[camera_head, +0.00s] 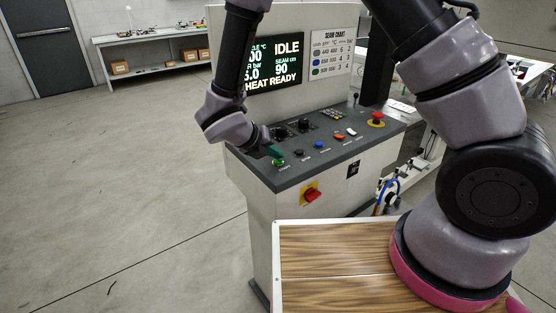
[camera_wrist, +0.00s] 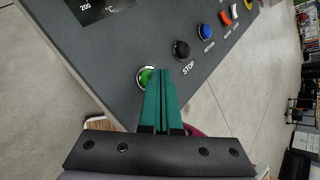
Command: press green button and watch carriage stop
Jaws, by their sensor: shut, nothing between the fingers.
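The green button (camera_wrist: 146,77) sits in a metal ring near the panel's edge in the wrist view, and it also shows on the console in the head view (camera_head: 278,162). My gripper (camera_wrist: 163,74) is shut and empty, its green fingers together. The fingertips are at the green button's right edge and partly cover it; I cannot tell whether they touch it. In the head view my gripper (camera_head: 274,150) points down at the panel just above the button. The display (camera_head: 272,65) reads IDLE and HEAT READY. I cannot make out the carriage.
A black button (camera_wrist: 181,50) marked STOP is close beside the green one. A blue button (camera_wrist: 206,32), a red-orange rocker (camera_wrist: 225,17) and a red emergency knob (camera_head: 376,119) follow along the panel. A red rotary switch (camera_head: 312,195) is on the console's front. Open floor lies left.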

